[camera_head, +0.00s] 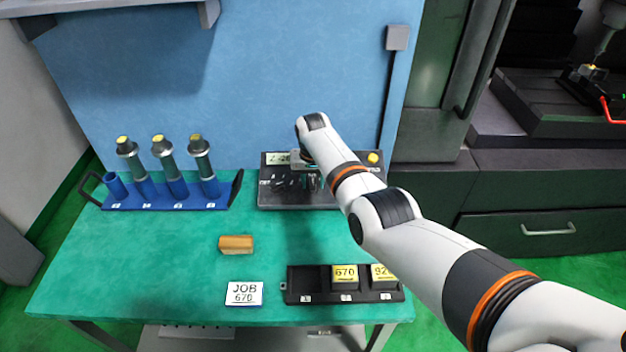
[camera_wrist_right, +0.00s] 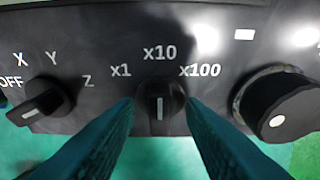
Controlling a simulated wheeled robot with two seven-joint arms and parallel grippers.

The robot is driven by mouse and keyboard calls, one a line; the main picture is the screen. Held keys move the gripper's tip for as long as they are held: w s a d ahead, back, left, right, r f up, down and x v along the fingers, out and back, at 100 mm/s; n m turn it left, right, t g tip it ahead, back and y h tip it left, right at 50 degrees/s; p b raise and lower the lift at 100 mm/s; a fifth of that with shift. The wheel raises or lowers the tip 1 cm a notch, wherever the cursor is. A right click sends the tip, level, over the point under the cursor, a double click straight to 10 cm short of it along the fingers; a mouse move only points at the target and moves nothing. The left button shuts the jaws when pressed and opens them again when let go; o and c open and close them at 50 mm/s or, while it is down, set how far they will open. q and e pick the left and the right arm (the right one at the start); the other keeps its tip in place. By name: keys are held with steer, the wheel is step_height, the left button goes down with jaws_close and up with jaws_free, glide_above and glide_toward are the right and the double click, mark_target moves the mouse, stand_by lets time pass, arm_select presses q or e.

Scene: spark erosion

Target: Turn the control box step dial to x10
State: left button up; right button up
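The control box (camera_head: 350,198) is a dark panel at the back of the green table. In the right wrist view its step dial (camera_wrist_right: 160,103) is a black knob under the labels x1, x10 and x100. The white line on the dial stands upright, in line with x10. My right gripper (camera_wrist_right: 160,104) has one teal finger on each side of the dial, with a visible gap at the knob's grip bar, so it looks open around it. In the head view my right gripper (camera_head: 312,178) is over the box and hides part of its face. My left gripper is not in view.
An axis knob (camera_wrist_right: 42,101) with OFF, X, Y, Z lies left of the dial, and a round wheel (camera_wrist_right: 280,103) lies right. A blue rack (camera_head: 150,200), a wooden block (camera_head: 236,244), a JOB card (camera_head: 244,294) and a black tray (camera_head: 320,297) share the table.

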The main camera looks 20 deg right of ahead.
mark_target(313, 189)
steer(key=shift+r, duration=0.6)
step_height(313, 189, up, 11)
steer(key=s, duration=0.1)
steer(key=shift+s+a, duration=0.25)
steer(key=shift+f, duration=0.1)
